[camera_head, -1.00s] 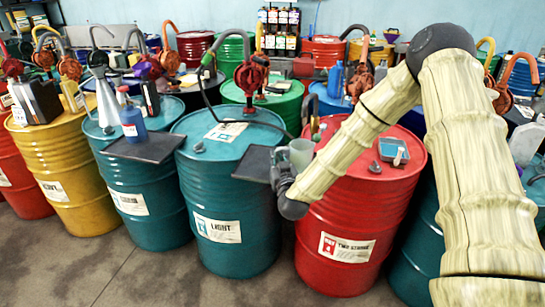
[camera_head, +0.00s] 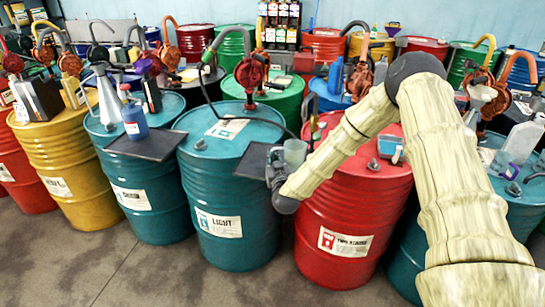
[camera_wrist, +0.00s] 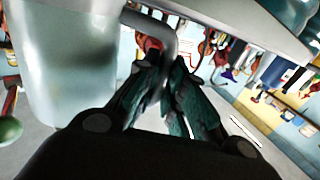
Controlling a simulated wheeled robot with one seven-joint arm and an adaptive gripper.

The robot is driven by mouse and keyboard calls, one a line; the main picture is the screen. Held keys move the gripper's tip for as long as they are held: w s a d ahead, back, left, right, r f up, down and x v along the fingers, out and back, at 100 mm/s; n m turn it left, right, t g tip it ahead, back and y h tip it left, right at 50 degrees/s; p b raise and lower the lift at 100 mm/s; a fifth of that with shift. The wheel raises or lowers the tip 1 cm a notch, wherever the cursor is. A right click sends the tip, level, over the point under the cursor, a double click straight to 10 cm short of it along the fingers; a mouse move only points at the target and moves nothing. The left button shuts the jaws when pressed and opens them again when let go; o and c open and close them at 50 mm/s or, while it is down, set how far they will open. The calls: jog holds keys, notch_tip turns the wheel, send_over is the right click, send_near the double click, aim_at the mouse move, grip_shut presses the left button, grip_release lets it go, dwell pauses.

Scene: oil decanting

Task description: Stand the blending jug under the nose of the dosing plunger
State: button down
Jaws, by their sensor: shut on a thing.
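The blending jug (camera_head: 295,152), a translucent grey-green vessel, shows just right of the dark tray on the teal LIGHT drum. My gripper (camera_head: 276,168) is beside it at the drum's right edge. In the wrist view the jug (camera_wrist: 65,65) fills the left side, and my gripper's dark fingers (camera_wrist: 165,95) are closed around its grey handle (camera_wrist: 160,35). Whether the jug touches anything below is hidden. A blue bottle with a pump head (camera_head: 134,122) stands on another tray on the teal drum further left; it may be the dosing plunger, but I cannot tell for sure.
The dark tray (camera_head: 255,160) juts from the LIGHT drum (camera_head: 225,205). The red drum (camera_head: 350,215) stands under my forearm. A red hand pump (camera_head: 250,75) with a dark hose stands behind. The floor in front is clear.

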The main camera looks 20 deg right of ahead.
jog(key=shift+f, duration=0.1)
jog(key=c, duration=1.5)
grip_release()
jog(key=s+a+b, duration=0.1)
jog(key=s+b, duration=0.2)
jog(key=s, duration=0.9)
jog(key=shift+a, duration=0.4)
jog(key=shift+o, duration=0.2)
jog(key=o, duration=1.5)
jog(key=shift+c, duration=0.2)
jog(key=s+a, duration=0.2)
jog(key=s, duration=0.9)
jog(key=shift+s, duration=0.4)
